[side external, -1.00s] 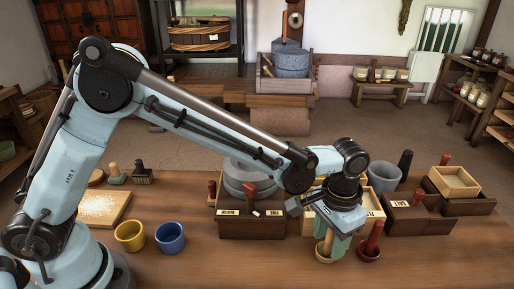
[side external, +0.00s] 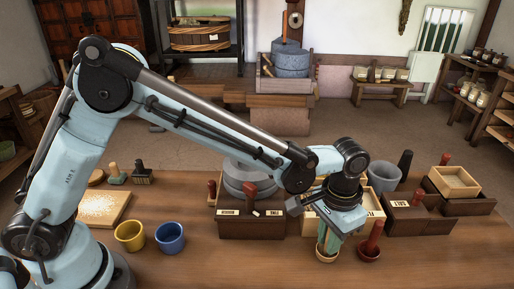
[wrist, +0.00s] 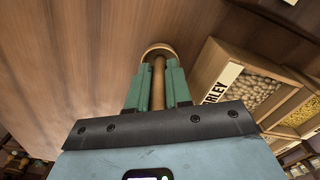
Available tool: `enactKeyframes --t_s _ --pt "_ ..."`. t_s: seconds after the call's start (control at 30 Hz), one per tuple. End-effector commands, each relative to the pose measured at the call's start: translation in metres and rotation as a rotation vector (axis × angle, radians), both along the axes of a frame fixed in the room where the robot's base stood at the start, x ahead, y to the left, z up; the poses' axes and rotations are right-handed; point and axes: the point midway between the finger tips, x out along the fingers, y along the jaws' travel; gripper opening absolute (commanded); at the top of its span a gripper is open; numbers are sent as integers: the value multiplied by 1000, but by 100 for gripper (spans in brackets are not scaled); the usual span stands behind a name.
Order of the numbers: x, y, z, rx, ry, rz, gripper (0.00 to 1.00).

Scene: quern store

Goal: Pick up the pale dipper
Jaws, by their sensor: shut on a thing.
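The pale dipper (side external: 326,258) stands upright at the front of the bench, its bowl at the bottom apparently on the tabletop. My gripper (side external: 328,244) points down over it, with its green fingers closed on the dipper's upright handle. In the wrist view the pale wooden handle (wrist: 158,84) runs between the fingertips (wrist: 158,92), and part of the bowl's rim (wrist: 156,51) shows beyond them. My gripper hides the top of the handle in the side view.
A dark red dipper (side external: 371,252) stands close to the right. Behind are a box with grain (wrist: 247,88) labelled barley, a dark salt box (side external: 408,226) and a stone quern (side external: 248,180). Yellow (side external: 130,237) and blue cups (side external: 169,238) stand left. The bench front is clear.

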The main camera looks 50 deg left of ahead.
Motion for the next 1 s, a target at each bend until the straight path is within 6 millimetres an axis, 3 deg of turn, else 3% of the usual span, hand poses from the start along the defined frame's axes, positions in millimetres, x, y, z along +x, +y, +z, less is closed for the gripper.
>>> enactKeyframes --t_s 0.27,0.7,0.9,1.0 --pt "0 0 36 0 1 0 0" --pt "-81 -42 91 0 1 -5 0" --pt "-97 -51 103 0 1 2 0" --pt "-90 -49 106 0 0 30 0"
